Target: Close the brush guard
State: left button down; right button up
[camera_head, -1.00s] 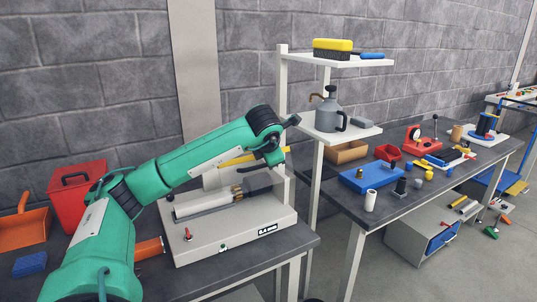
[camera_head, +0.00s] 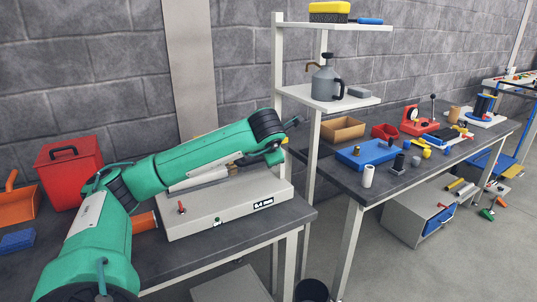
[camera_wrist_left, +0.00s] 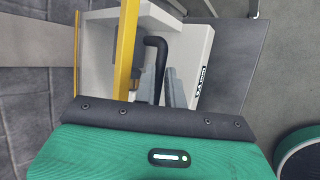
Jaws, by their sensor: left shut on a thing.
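The brush guard belongs to the grey machine (camera_head: 230,212) on the near bench. Its yellow bar (camera_wrist_left: 127,50) runs upright in the left wrist view, beside a black bent handle (camera_wrist_left: 156,60). My left gripper (camera_wrist_left: 160,88) is shut on this handle, whose lower part passes between the grey fingers. In the head view my left arm covers most of the guard and the brush, and the fingers are hidden. My right gripper is not in view.
A second bench (camera_head: 400,180) holds several small parts. The bench's front edge is clear.

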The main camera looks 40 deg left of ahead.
pick_arm(q)
jog(key=shift+d+f, duration=0.2)
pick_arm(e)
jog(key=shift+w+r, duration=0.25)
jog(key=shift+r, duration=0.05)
pick_arm(q)
jog(key=c, duration=1.5)
grip_release()
jog(key=shift+d+r, duration=0.1)
jog(key=shift+o, duration=0.2)
jog(key=shift+d, duration=0.1)
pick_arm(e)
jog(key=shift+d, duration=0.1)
pick_arm(q)
jog(key=shift+r, duration=0.1)
